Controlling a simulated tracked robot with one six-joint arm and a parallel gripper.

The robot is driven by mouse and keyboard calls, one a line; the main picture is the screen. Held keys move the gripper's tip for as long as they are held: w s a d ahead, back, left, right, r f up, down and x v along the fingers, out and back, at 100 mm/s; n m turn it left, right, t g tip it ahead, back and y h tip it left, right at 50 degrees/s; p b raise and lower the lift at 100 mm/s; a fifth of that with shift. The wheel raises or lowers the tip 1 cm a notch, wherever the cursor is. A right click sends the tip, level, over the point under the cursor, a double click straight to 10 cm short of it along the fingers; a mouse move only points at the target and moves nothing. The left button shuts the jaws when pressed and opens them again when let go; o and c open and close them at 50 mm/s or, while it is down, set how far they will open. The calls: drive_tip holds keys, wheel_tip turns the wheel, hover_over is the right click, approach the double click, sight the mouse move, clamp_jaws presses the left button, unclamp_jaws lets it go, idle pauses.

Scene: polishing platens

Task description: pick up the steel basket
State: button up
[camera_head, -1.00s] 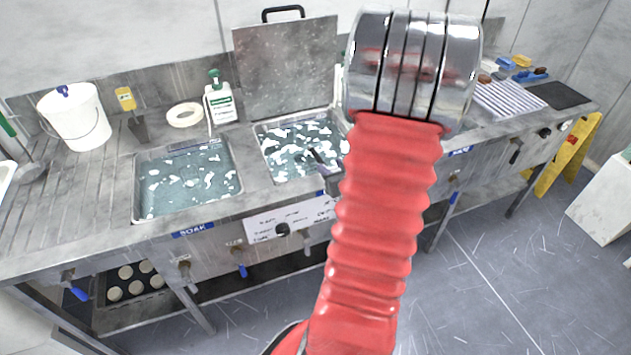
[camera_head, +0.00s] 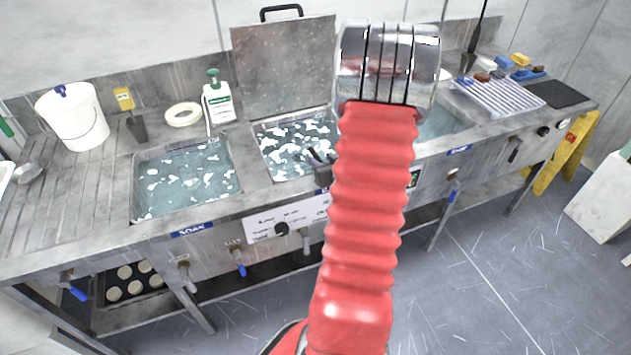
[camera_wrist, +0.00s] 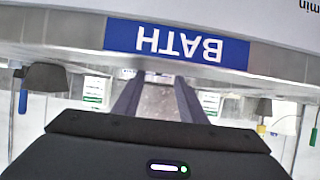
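I cannot make out a steel basket in either view. My gripper shows in the wrist view (camera_wrist: 157,85) as two grey fingers standing apart with no object seen between them. In the head view, dark finger-like parts that appear to be my gripper (camera_head: 317,158) are over the front of the middle bath (camera_head: 283,178), partly hidden by my red arm. The middle bath holds water with white foam. In the wrist view a blue BATH label (camera_wrist: 177,44) appears upside down on a steel front panel, just beyond the fingers.
A soak basin (camera_head: 140,217) is at left, with a white bucket (camera_head: 72,118) and a pump bottle (camera_head: 217,103) behind. A raised steel lid (camera_head: 283,65) stands behind the middle bath. A ribbed white rack (camera_head: 497,97) and black mat (camera_head: 557,94) lie at right. Floor in front is clear.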

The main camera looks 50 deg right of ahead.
sight(317, 156)
drive_tip(key=shift+x, duration=0.85)
drive_tip(key=shift+x, duration=2.6)
clamp_jaws()
